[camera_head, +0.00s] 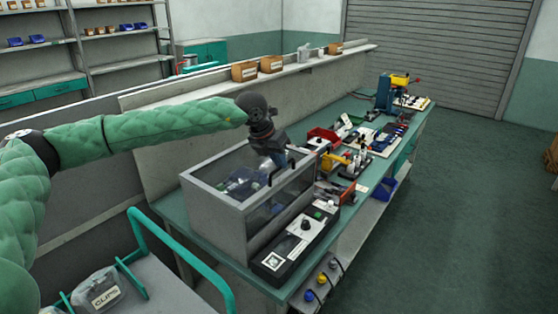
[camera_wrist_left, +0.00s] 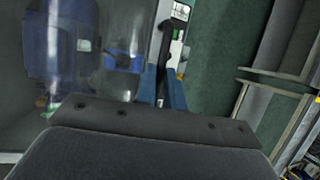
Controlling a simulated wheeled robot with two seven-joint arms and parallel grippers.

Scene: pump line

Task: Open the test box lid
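The test box (camera_head: 222,222) is a grey case with clear panels, standing at the near end of the green bench. Its lid (camera_head: 205,183) looks closed. Dark items show blurrily through the clear panels. A black handle (camera_head: 291,167) is on the lid's right side. My left gripper (camera_head: 277,158) is at this handle, reaching over the box from the left. In the left wrist view, the blue fingers (camera_wrist_left: 164,92) are close together with the black handle (camera_wrist_left: 169,50) between them. They look shut on it. My right gripper is in neither view.
A black panel with a knob (camera_head: 298,247) lies along the box's right side. Red bins (camera_head: 323,137) and several parts crowd the bench beyond. A teal-railed cart (camera_head: 178,258) stands at the near left. The floor at right (camera_head: 450,220) is clear.

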